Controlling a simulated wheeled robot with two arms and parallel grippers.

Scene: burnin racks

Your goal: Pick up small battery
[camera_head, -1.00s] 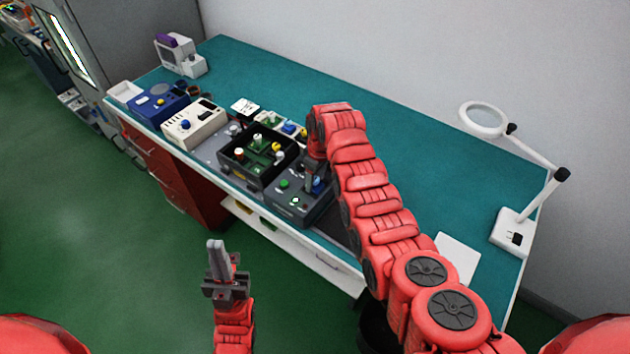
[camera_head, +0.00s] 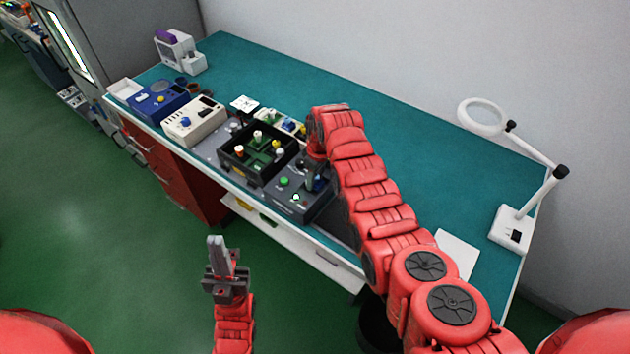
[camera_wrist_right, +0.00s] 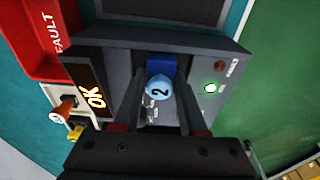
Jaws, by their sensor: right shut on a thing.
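The small battery, a blue round-topped piece marked "2" (camera_wrist_right: 159,88), stands in a dark tester (camera_wrist_right: 212,62) in the right wrist view. My right gripper (camera_wrist_right: 160,112) is shut on it, with one finger on each side. The tester's display reads OK and a green lamp is lit. In the head view the tester (camera_head: 290,206) sits at the bench's front edge, with my right gripper (camera_head: 313,180) over its right part, mostly hiding the battery. My left gripper (camera_head: 217,243) is shut and empty, in front of the bench over the floor.
A black tray (camera_head: 238,171) with several coloured-top pieces stands left of the tester. Beige (camera_head: 195,124) and blue (camera_head: 158,101) instruments stand further left. A red bin marked FAULT (camera_wrist_right: 50,40) shows in the wrist view. A magnifier lamp (camera_head: 512,230) stands at right.

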